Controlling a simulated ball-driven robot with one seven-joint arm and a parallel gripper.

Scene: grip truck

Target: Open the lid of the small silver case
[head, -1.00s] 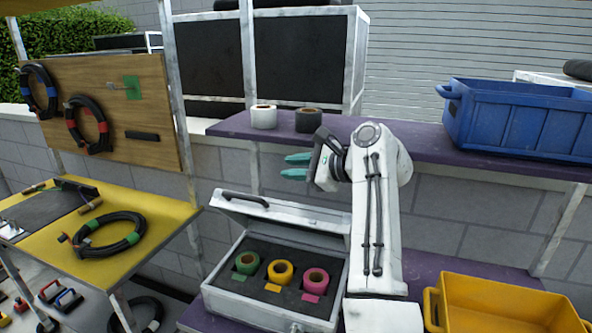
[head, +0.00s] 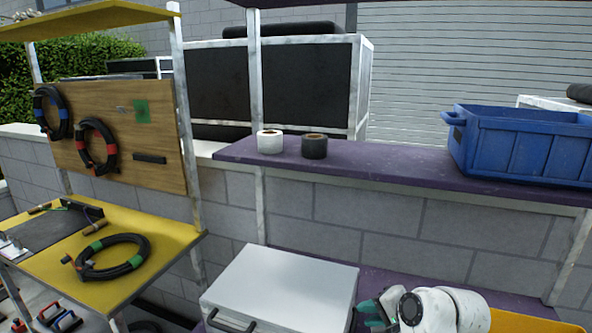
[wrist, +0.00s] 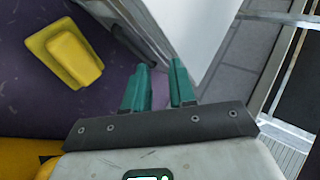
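The small silver case (head: 282,280) sits on the lower purple shelf with its lid down, hiding its inside. A dark handle (head: 232,322) shows at its near left edge. My gripper (head: 369,313) is low, just right of the case, partly cut off by the bottom of the picture. In the wrist view, the teal fingers of my gripper (wrist: 160,64) stand apart with nothing seen between them. A pale panel, apparently the case (wrist: 195,35), lies just beyond the fingertips, with a dark strip along its left edge. I cannot tell whether the fingers touch it.
A yellow bin (head: 530,322) is behind my arm at the lower right. A small yellow object (wrist: 68,55) lies on purple surface in the wrist view. White tape (head: 270,141), black tape (head: 314,146) and a blue crate (head: 520,145) are on the upper shelf.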

